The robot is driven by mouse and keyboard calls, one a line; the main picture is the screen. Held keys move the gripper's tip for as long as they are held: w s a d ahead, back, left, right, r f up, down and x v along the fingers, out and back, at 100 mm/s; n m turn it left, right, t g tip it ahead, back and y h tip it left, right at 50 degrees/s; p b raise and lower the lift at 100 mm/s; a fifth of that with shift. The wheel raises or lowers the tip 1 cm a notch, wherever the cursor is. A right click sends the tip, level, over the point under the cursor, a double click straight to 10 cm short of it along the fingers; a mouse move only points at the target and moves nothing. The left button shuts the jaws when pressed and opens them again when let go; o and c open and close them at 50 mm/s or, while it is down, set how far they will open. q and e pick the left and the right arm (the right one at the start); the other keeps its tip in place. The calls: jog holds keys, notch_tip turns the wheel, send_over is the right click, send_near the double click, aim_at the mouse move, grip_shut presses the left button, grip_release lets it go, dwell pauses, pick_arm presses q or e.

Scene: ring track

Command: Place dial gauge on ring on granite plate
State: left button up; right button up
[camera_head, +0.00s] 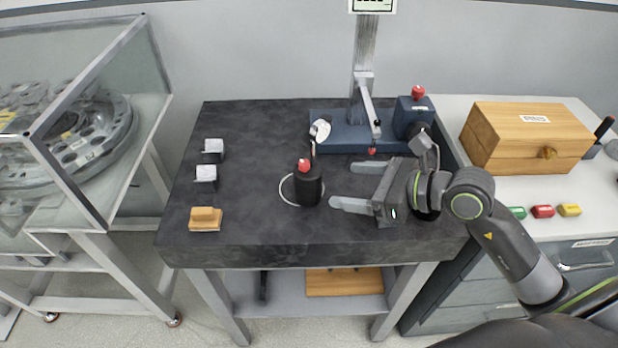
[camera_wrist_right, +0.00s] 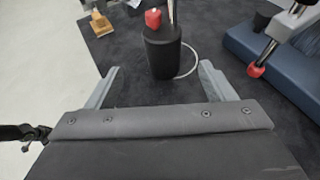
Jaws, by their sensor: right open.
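The dial gauge stands upright on the dark granite plate (camera_head: 250,222). Its black cylindrical base (camera_head: 308,188) has a red knob (camera_head: 304,166), and a thin post carries a round white dial (camera_head: 320,130). A thin pale ring (camera_head: 282,188) shows at the left of the base; the base hides the rest, and I cannot tell whether it stands on or inside the ring. My right gripper (camera_head: 342,184) is open, right of the base, fingers pointing at it. In the right wrist view the base (camera_wrist_right: 162,52) is centred ahead of the open fingers, apart from them. My left gripper is not in view.
A blue stand (camera_head: 340,144) with a column and a red-tipped probe (camera_head: 372,151) is close behind my right gripper. Two small white-grey blocks (camera_head: 206,175) and a wooden block (camera_head: 205,219) are on the plate's left. A wooden box (camera_head: 520,150) sits on the right cabinet.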

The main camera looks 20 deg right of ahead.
aim_at(319, 181)
jog(key=shift+x, duration=3.55)
jog(key=shift+w+r+p+x, duration=0.15)
jog(key=shift+p+x, duration=0.2)
jog(key=shift+x, duration=1)
jog(key=shift+w+r+p+x, duration=0.15)
jog(key=shift+p+x, duration=0.2)
jog(key=shift+x, duration=1)
jog(key=shift+d, duration=0.15)
jog(key=c, duration=1.4)
